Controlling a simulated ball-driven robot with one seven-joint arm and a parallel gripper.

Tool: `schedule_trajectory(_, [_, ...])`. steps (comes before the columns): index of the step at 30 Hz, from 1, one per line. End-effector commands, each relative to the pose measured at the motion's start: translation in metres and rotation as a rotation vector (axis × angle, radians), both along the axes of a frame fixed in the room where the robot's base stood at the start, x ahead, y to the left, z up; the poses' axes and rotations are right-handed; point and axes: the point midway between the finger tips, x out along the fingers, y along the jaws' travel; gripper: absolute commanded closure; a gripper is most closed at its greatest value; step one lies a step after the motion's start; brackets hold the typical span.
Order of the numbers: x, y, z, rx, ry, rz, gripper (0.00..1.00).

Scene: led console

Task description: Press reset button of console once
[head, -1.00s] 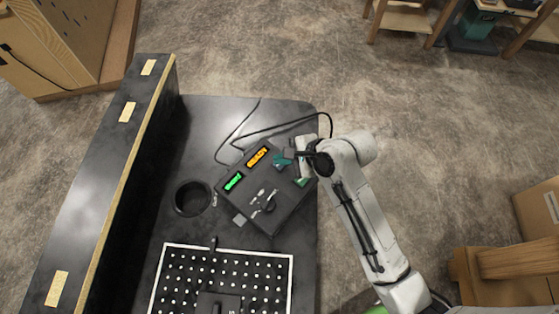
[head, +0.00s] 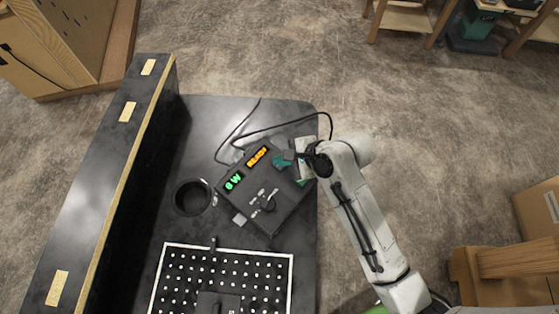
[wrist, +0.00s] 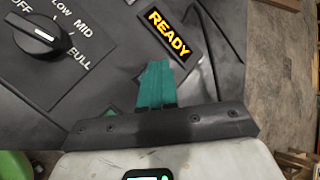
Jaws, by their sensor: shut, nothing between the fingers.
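The dark console (head: 281,214) sits on the black table. It has an orange display (head: 257,157), a green display (head: 233,182) and a black knob (head: 268,204). In the wrist view the orange display (wrist: 170,36) reads READY, and the knob (wrist: 44,36) stands among the labels OFF, LOW, MID and FULL. My gripper (head: 281,161) is over the console's upper right part, beside the orange display. Its teal fingers are shut and empty in the wrist view (wrist: 155,78). I cannot make out the reset button; my gripper may hide it. Contact with the console cannot be told.
A black round cup (head: 192,198) stands left of the console. A white-bordered pegboard (head: 225,252) lies in front. Black cables (head: 262,130) run behind the console. A long dark wall (head: 105,180) edges the table's left side.

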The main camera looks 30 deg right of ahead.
Motion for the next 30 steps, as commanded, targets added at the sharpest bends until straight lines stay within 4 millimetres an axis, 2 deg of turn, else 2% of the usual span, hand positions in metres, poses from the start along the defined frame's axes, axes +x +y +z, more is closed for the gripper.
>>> schedule_trajectory(8, [-0.001, 0.0, 0.0, 0.0, 0.002, 0.0, 1.0])
schedule_trajectory(22, [-0.001, 0.0, 0.017, 0.001, 0.003, 0.001, 1.0])
schedule_trajectory(30, [-0.001, 0.0, 0.016, 0.001, 0.002, 0.0, 1.0])
